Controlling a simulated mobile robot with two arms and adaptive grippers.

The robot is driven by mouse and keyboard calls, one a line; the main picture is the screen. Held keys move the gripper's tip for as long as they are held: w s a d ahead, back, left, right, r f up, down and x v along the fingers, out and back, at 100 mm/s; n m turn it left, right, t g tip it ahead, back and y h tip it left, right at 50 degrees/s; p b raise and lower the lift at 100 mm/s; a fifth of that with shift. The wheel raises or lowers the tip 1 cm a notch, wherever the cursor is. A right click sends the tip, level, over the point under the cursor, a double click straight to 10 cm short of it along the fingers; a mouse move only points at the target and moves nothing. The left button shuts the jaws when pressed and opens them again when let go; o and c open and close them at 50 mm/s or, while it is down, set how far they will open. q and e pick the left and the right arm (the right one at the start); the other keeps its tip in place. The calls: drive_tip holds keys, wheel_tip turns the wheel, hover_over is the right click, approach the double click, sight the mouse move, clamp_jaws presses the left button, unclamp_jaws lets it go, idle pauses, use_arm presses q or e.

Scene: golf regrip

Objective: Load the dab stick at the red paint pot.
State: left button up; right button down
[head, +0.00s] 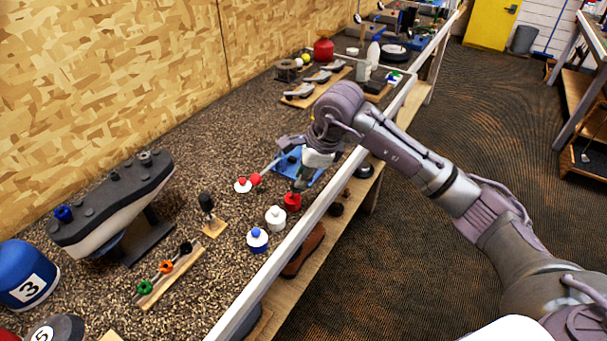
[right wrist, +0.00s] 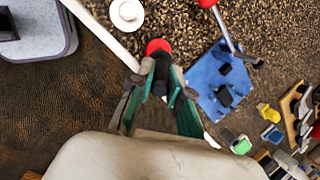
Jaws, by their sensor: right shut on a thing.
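The red paint pot (head: 292,201) stands on the speckled bench near its front edge. It also shows in the right wrist view (right wrist: 157,46), just beyond the fingertips. My right gripper (head: 302,181) is directly above this pot, pointing down. In the right wrist view its fingers (right wrist: 161,88) are closed around a narrow dark piece, which looks like the dab stick (right wrist: 161,70). The stick's lower end lies over or at the red pot; I cannot tell whether it touches the paint. My left gripper is not in view.
A white pot (head: 276,217) and a blue-topped pot (head: 257,241) stand in front of the red pot. A pale rail (head: 330,191) edges the bench.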

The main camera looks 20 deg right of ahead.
drive_tip(key=shift+f, duration=0.1)
drive_tip(key=shift+r+p, duration=0.45)
drive_tip(key=shift+r, duration=0.3)
drive_tip(key=shift+r+p, duration=1.3)
drive_tip(key=shift+r, duration=1.55)
drive_tip(key=shift+f, duration=0.1)
